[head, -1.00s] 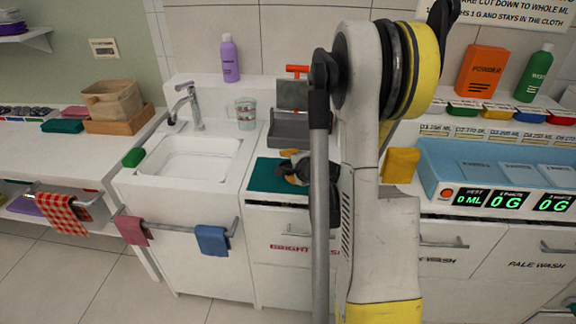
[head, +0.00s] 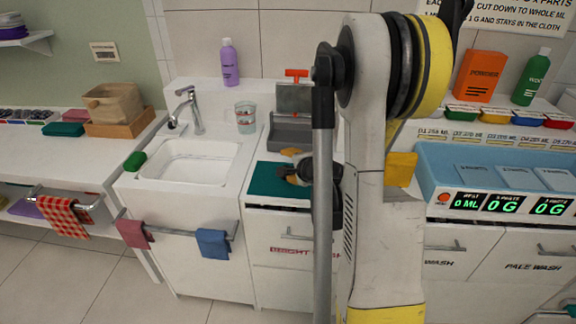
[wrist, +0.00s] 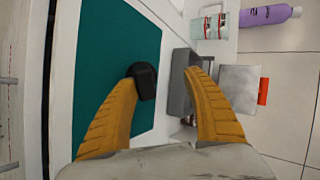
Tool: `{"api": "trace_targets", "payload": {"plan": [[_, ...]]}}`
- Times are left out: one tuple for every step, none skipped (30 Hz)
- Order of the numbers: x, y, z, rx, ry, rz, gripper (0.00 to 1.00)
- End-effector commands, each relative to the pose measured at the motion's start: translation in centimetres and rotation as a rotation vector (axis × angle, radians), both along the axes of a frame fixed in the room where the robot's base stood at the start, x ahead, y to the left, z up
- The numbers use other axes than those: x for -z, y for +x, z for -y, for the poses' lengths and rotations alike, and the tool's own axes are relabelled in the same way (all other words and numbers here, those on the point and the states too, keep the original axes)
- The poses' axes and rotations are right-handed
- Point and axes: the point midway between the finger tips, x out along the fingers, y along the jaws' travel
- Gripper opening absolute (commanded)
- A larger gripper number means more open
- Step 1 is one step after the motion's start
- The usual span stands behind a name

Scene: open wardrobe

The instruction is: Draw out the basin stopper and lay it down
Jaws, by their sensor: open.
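The white basin (head: 190,168) is set in the counter on the left, under the grey tap (head: 192,108). I cannot make out a stopper in it. My gripper (head: 291,166) is to the right of the basin, above the dark green mat (head: 262,181). In the wrist view, its two yellow fingers (wrist: 170,78) are spread apart with nothing seen held between them. A black piece shows at the left fingertip; I cannot tell whether it is a pad or a separate thing. The mat also fills the left of the wrist view (wrist: 95,60).
A cup (head: 245,117) and a purple bottle (head: 229,62) stand behind the basin. A grey tray (head: 290,133) with an upright plate and orange handle is behind the mat. A green sponge-like block (head: 135,161) lies at the basin's left edge. Cloths hang on the front rail.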

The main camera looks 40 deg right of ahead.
Motion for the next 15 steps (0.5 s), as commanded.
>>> {"api": "trace_targets", "payload": {"plan": [[-0.7,-0.2,-0.1,0.000,0.000,0.000,0.59],[-0.9,-0.3,-0.1,0.000,0.000,0.000,0.59],[-1.2,-0.5,-0.1,0.000,0.000,0.000,0.59],[-1.5,-0.6,-0.2,0.001,0.000,0.000,0.59],[-1.7,-0.7,-0.2,0.001,0.001,0.000,0.59],[-2.0,-0.8,-0.3,0.001,0.000,0.000,0.59],[-2.2,-0.9,-0.3,0.001,0.000,0.000,0.59],[-2.5,-1.1,-0.3,0.001,0.000,0.000,0.59],[-2.8,-1.2,-0.4,0.002,0.001,0.000,0.59],[-3.1,-1.3,-0.4,0.002,0.001,0.000,0.59],[-3.3,-1.4,-0.5,0.001,0.002,0.001,0.59],[-3.6,-1.5,-0.5,0.001,0.002,0.001,0.59],[-3.8,-1.6,-0.5,0.001,0.002,0.001,0.59],[-4.0,-1.7,-0.6,0.001,0.002,0.001,0.59],[-4.2,-1.8,-0.6,0.001,0.002,0.001,0.59]]}}
